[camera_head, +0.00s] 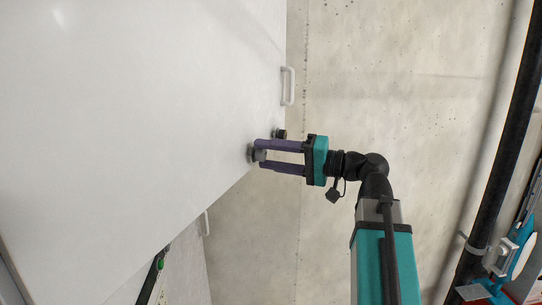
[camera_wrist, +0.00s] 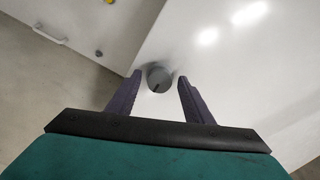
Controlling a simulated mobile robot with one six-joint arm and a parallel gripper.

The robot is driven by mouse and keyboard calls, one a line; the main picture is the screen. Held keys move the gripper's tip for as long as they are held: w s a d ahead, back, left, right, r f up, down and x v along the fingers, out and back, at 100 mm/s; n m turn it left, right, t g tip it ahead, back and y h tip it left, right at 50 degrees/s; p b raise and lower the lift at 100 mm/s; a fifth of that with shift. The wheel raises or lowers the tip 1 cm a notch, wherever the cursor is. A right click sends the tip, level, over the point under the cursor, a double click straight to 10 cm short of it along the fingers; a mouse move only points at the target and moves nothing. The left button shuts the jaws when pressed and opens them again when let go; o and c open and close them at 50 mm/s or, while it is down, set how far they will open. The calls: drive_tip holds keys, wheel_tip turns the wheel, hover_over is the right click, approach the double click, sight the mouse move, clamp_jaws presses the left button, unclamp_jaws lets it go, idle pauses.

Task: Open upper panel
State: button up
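A large white panel (camera_head: 130,100) fills the left of the head view and the right of the wrist view (camera_wrist: 240,80). A round grey knob (camera_wrist: 158,78) with a dark slot or mark sits near the panel's edge. My gripper (camera_head: 259,156) has purple fingers and a teal body, and it is at the panel edge. Its fingers are apart, one on each side of the knob, and the wrist view shows gaps between the fingertips (camera_wrist: 160,79) and the knob. In the head view the fingers partly hide the knob. I cannot tell whether either finger touches the panel.
A white bar handle (camera_head: 289,86) and a small dark knob (camera_head: 281,134) are near the panel's edge. Another white handle (camera_head: 206,223) and a green button (camera_head: 160,264) are lower. A concrete surface (camera_head: 400,100) lies to the right, with a black pipe (camera_head: 505,130).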

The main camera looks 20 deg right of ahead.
drive_tip(key=shift+s+d+f+b, duration=0.1)
drive_tip(key=shift+s+d+b, duration=0.25)
drive_tip(key=shift+d, duration=0.25)
drive_tip(key=b+v, duration=0.3)
drive_tip(key=v, duration=0.9)
drive_tip(key=shift+s, duration=0.3)
